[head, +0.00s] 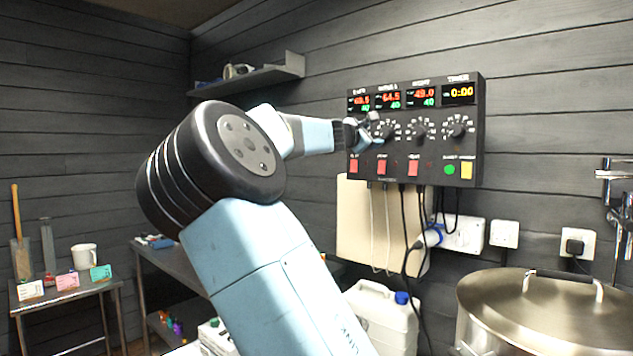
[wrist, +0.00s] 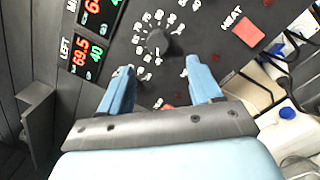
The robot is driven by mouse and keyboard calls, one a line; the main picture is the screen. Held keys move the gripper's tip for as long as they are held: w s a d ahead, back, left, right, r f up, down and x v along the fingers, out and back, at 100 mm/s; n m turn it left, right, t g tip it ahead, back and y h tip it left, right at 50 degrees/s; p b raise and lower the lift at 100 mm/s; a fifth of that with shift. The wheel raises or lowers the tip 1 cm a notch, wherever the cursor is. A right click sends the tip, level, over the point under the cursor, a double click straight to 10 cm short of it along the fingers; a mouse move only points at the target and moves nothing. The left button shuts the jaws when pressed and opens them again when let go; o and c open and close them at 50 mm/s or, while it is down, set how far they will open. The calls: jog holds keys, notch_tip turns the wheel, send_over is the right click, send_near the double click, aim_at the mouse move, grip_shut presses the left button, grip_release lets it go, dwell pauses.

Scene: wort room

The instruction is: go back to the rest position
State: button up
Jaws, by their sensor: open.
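My gripper (head: 366,130) is at the left part of a black control panel (head: 440,103) on the wall, in the head view. In the wrist view my gripper (wrist: 160,82) has its two blue fingers spread apart with nothing held between them. A black dial (wrist: 172,44) on the panel shows just beyond and between the fingertips. Whether a fingertip touches the panel cannot be told. The panel has several red and green displays, more dials (head: 418,130) and red switches (head: 413,167). The leftmost dial is partly hidden by my gripper in the head view.
A steel pot with a lid (head: 545,305) stands at the lower right. A white canister with a blue cap (head: 385,318) stands below the panel. Cables hang under the panel beside sockets (head: 504,234). A wall shelf (head: 255,78) is behind my arm. A small table (head: 70,295) is at the left.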

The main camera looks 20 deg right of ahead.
jog(key=shift+f, duration=0.1)
jog(key=s+d+f+m+g+y, duration=0.2)
jog(key=s+d+f+m, duration=0.15)
jog(key=f, duration=0.45)
jog(key=s+d+f+m+g+y, duration=0.15)
jog(key=d+f, duration=0.25)
jog(key=f, duration=0.4)
jog(key=s+d+f+m+g+y, duration=0.1)
jog(key=s+d+f+m+y, duration=0.2)
jog(key=f, duration=0.4)
jog(key=s+a+f+m+y, duration=0.2)
jog(key=s+a+f+y, duration=0.15)
jog(key=s+f, duration=0.2)
jog(key=s+a+f+m+y, duration=0.2)
jog(key=s+a+m+y, duration=0.3)
jog(key=s+a, duration=2.3)
jog(key=shift+f+y, duration=0.3)
jog(key=shift+y, duration=0.2)
